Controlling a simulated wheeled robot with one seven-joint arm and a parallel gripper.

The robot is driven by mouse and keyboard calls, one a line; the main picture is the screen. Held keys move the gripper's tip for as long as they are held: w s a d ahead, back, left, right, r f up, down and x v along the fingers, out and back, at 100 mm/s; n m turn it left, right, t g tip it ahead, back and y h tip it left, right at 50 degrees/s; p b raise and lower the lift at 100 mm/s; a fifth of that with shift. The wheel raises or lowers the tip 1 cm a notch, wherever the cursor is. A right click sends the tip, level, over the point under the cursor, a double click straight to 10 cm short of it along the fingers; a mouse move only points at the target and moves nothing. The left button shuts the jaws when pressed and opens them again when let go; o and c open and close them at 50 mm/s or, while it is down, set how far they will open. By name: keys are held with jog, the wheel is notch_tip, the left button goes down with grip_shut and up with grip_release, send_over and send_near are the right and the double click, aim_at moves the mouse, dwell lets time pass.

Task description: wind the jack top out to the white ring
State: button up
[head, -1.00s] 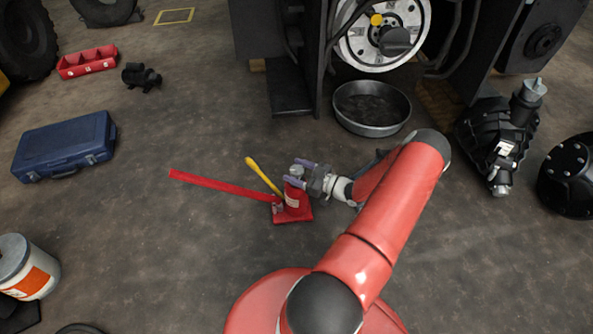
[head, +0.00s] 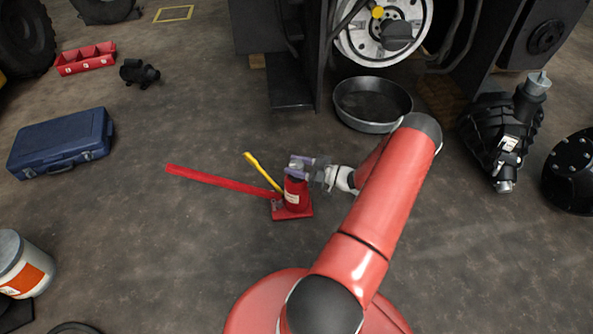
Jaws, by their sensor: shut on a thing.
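The red bottle jack (head: 292,201) stands upright on the floor in the middle of the head view. A long red handle (head: 222,183) reaches from its base to the left. A yellow bar (head: 262,171) slants up and left beside it. My gripper (head: 299,165) comes in from the right and is shut on the jack top. The fingers cover most of the top, and I see no white ring.
A round metal pan (head: 372,122) lies behind the jack, under the forklift's wheel hub (head: 385,30). A blue case (head: 62,143) and a white bucket with an orange label (head: 25,265) stand at the left. A black motor-like unit (head: 503,137) lies at the right. Floor around the jack is clear.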

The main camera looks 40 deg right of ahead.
jog(key=shift+f+n+g+y+b, duration=0.3)
jog(key=shift+n+g+y+b, duration=0.3)
jog(key=shift+n+y+b, duration=0.25)
jog(key=shift+r+y, duration=0.2)
jog(key=shift+y, duration=0.15)
jog(key=o, duration=1)
jog(key=v, duration=0.7)
jog(key=shift+s+d+p, duration=0.3)
jog(key=shift+r, duration=0.1)
